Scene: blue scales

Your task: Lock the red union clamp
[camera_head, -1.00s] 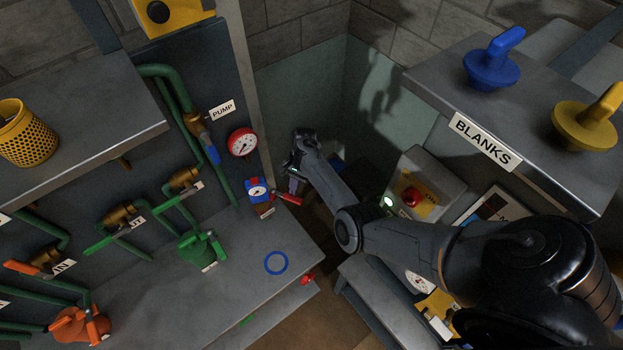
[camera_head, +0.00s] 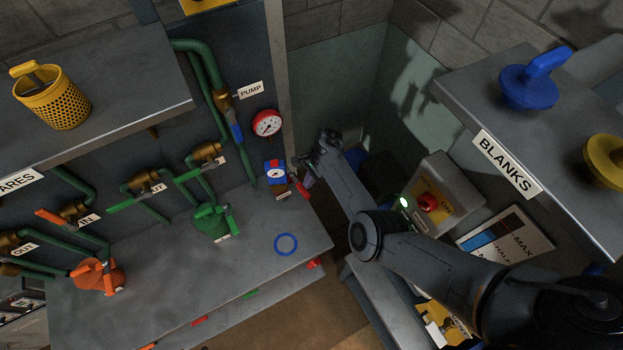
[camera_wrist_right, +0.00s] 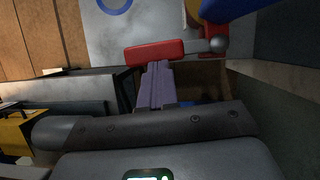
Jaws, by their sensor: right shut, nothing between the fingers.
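The red clamp handle (camera_head: 305,178) sits on the right of a small blue gauge (camera_head: 275,173) with red parts, at the right end of the left bench. In the right wrist view, the red handle (camera_wrist_right: 155,53) lies across the top of the fingers, joined by a grey lever to a red part (camera_wrist_right: 207,14) beside a blue body. My right gripper (camera_wrist_right: 157,66) is shut and empty, its tips right at the handle's near side; contact is unclear. In the head view, my right gripper (camera_head: 308,166) is small and dark beside the handle. My left gripper is out of view.
A blue ring (camera_head: 286,244) lies on the grey bench (camera_head: 250,275). A green-handled pump fitting (camera_head: 212,222) and an orange fitting (camera_head: 98,275) stand further left. A red-and-white gauge (camera_head: 266,123) is on the wall panel. A red-button box (camera_head: 428,202) stands right of my arm.

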